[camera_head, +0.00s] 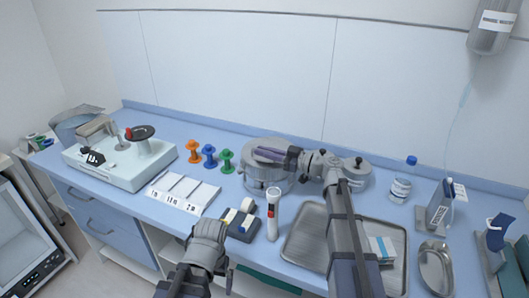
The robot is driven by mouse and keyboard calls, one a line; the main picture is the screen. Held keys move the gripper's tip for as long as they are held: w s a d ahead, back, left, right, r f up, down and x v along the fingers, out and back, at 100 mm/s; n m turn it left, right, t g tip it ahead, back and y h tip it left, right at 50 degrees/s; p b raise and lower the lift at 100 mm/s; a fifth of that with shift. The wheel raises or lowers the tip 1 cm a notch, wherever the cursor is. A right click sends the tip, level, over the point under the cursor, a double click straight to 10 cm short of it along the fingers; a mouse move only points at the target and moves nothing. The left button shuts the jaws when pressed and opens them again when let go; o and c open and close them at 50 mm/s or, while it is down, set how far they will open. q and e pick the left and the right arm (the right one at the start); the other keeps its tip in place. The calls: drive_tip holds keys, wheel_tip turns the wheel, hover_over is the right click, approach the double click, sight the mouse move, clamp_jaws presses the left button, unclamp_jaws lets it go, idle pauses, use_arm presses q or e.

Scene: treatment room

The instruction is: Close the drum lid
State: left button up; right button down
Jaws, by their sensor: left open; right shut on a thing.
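The round metal drum (266,184) stands on the blue counter near the middle, with a clasp on its front. Its lid (259,146) shows at the top as a grey disc, partly covered by my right gripper (270,155). My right arm reaches in from the lower right, and the dark fingers lie across the drum's top, shut on the lid. The grip point itself is hidden, and I cannot tell whether the lid sits flush. My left gripper (207,232) is open and empty at the counter's front edge, left of and nearer than the drum.
A smaller metal pot (357,175) with a black knob stands right of the drum. A steel tray (305,240) lies under my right arm. A white tube (273,215) and a dark block (240,224) stand in front. Orange, blue and green spools (227,160) stand left.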

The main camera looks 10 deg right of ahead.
drive_tip(key=shift+f, duration=0.15)
drive_tip(key=c, duration=0.9)
unclamp_jaws()
drive_tip(key=shift+c, duration=0.2)
drive_tip(key=v, duration=0.8)
drive_tip(key=shift+a, duration=0.1)
